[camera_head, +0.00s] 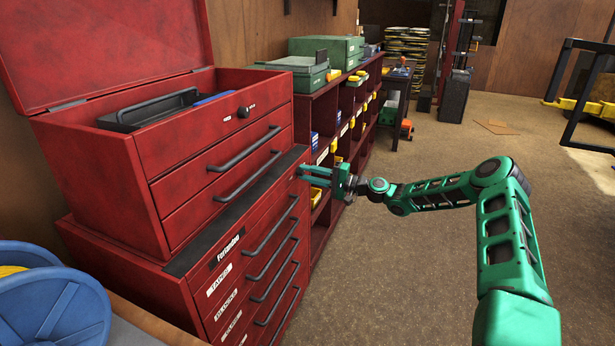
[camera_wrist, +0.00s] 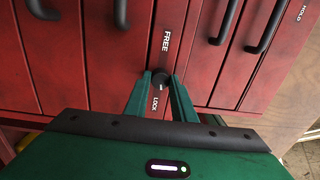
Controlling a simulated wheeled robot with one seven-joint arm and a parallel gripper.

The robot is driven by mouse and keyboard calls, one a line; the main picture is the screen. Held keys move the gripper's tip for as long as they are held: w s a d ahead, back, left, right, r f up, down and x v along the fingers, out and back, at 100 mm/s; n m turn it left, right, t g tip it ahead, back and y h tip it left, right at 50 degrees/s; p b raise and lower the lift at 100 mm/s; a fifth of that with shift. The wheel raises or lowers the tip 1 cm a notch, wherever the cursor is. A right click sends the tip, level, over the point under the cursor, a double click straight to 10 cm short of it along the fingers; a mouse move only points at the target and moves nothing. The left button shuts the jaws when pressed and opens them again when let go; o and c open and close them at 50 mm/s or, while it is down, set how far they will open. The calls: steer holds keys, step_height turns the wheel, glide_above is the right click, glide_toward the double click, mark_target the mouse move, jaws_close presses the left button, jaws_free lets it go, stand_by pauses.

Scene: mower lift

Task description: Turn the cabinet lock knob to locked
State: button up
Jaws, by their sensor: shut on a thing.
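The red tool cabinet (camera_head: 190,287) stands at the left in the head view, with drawers and black bar handles. In the wrist view its lock knob (camera_wrist: 159,79) is small, round and black, between the white words FREE (camera_wrist: 167,42) and LOCK (camera_wrist: 155,106). My green gripper (camera_head: 306,175) reaches the cabinet's front near its right edge. In the wrist view my gripper (camera_wrist: 160,77) has one finger on each side of the knob and is shut on it. I cannot tell clearly which way the knob points. In the head view the fingers hide the knob.
An open red tool chest (camera_head: 110,190) sits on the cabinet and has its own black knob (camera_head: 243,112). A red shelf (camera_head: 322,103) with bins stands just beyond. Blue reels (camera_head: 55,310) are at the lower left. The floor (camera_head: 420,270) to the right is clear.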

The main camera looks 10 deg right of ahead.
steer(key=shift+w+d+f+m+h, duration=0.1)
steer(key=shift+d+m+h, duration=0.1)
steer(key=shift+m, duration=0.5)
steer(key=shift+w+d+f+m+h, duration=0.1)
steer(key=shift+d+m, duration=0.05)
steer(key=shift+m, duration=0.85)
steer(key=o, duration=0.9)
steer(key=shift+o, duration=0.8)
steer(key=v, duration=1)
steer(key=shift+s+d+f, duration=0.2)
steer(key=shift+s+f, duration=0.1)
steer(key=shift+s, duration=0.05)
steer(key=shift+a, duration=0.1)
